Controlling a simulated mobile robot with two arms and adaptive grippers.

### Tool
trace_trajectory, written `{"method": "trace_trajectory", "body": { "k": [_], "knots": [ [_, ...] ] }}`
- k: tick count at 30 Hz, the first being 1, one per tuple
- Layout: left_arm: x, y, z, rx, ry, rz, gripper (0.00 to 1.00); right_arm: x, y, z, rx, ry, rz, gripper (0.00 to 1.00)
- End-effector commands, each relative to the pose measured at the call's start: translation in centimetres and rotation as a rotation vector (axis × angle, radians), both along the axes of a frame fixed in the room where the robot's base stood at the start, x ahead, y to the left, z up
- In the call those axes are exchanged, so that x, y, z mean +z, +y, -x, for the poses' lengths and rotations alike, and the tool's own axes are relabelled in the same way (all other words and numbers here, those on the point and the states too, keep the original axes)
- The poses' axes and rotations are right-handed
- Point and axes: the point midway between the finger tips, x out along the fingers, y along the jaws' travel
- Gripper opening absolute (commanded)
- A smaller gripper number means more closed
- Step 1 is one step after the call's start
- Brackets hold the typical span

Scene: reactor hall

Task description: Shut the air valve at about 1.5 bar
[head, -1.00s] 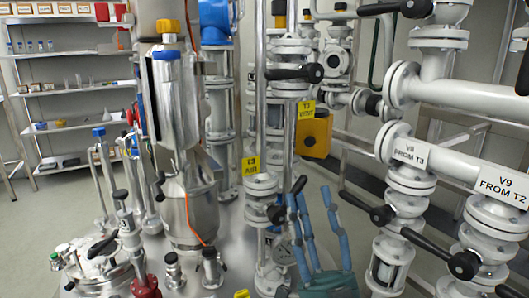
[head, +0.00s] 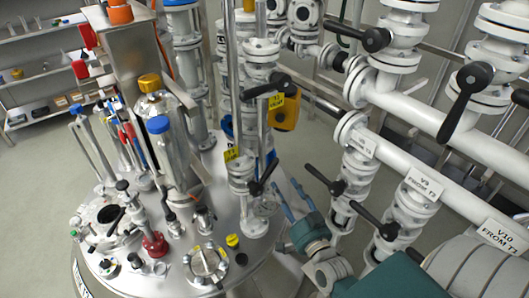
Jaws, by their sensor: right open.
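The air valve (head: 240,176) stands on the vessel lid below a small yellow tag (head: 231,154). Its black lever handle (head: 265,174) points up and to the right. A round gauge (head: 265,205) sits just below the handle; its reading is too small to tell. My right gripper (head: 283,184) has blue fingers spread apart and pointing up. It is open and empty, just right of the handle and gauge, with a gap apparent in the picture. Contact cannot be judged surely. My left gripper is not in view.
White pipes with black-handled valves (head: 380,235) crowd the right side, close to my right arm. Another black handle (head: 268,88) is above the air valve. A metal column (head: 165,140) and lid fittings (head: 205,265) stand at left. Shelves (head: 50,70) are behind.

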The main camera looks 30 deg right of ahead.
Motion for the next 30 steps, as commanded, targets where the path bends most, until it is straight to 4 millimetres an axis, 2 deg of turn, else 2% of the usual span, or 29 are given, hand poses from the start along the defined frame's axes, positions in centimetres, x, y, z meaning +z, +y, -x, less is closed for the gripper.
{"method": "trace_trajectory", "body": {
  "k": [2,5,15,21,30],
  "knots": [
    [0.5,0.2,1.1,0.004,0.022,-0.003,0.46,0.0,-0.3,0.1,-0.004,0.013,-0.006,0.46],
    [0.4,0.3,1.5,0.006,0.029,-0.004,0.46,-0.2,-0.5,-0.6,-0.005,0.015,-0.008,0.46],
    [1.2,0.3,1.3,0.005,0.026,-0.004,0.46,0.0,-1.5,-6.6,-0.004,0.011,-0.007,0.46],
    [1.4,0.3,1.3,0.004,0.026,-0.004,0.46,-0.1,-2.0,-9.4,-0.003,0.012,-0.006,0.46],
    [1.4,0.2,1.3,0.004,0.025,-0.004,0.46,-0.2,-2.2,-10.4,-0.004,0.013,-0.007,0.46]
  ]
}}
